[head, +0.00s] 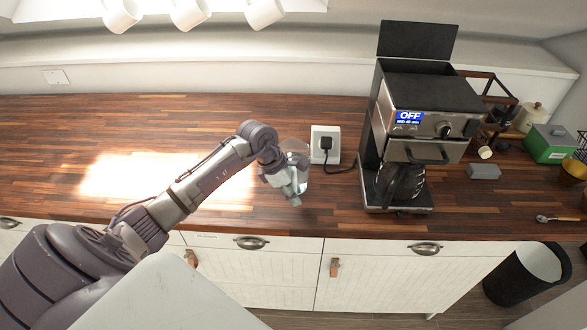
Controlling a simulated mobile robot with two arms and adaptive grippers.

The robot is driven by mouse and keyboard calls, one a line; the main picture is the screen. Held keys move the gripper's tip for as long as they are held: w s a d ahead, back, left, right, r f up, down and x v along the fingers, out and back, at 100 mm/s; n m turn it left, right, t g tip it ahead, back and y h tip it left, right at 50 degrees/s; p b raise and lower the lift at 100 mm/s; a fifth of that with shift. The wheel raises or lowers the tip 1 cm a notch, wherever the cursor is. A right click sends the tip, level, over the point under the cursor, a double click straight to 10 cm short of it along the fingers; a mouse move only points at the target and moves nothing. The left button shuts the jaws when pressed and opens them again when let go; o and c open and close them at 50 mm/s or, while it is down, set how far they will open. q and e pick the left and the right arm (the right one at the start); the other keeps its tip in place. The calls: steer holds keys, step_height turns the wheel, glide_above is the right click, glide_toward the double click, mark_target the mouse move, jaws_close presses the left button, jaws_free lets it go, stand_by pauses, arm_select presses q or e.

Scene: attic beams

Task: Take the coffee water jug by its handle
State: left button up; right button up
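A clear glass jug (301,174), which looks like the coffee water jug, stands on the wooden counter left of the coffee machine. My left gripper (293,194) is at the jug and overlaps it in the head view, covering much of its front and left side. The jug's handle cannot be made out. Whether the fingers are open or shut, or touch the jug, cannot be told. The coffee machine (432,100) has its top lid raised, its display reads OFF, and a dark carafe (402,184) sits in it. My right gripper is not in view.
A wall socket (325,146) with a black plug and cord is just behind the jug. The counter (110,125) is clear to the left. A grey block (484,171), a green box (549,144) and a spoon (556,219) lie right of the machine. White mugs (190,12) hang above.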

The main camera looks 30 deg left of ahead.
arm_select(q)
steer(key=shift+f, duration=0.25)
jaws_close()
steer(key=shift+w+r, duration=0.15)
steer(key=shift+r, duration=0.15)
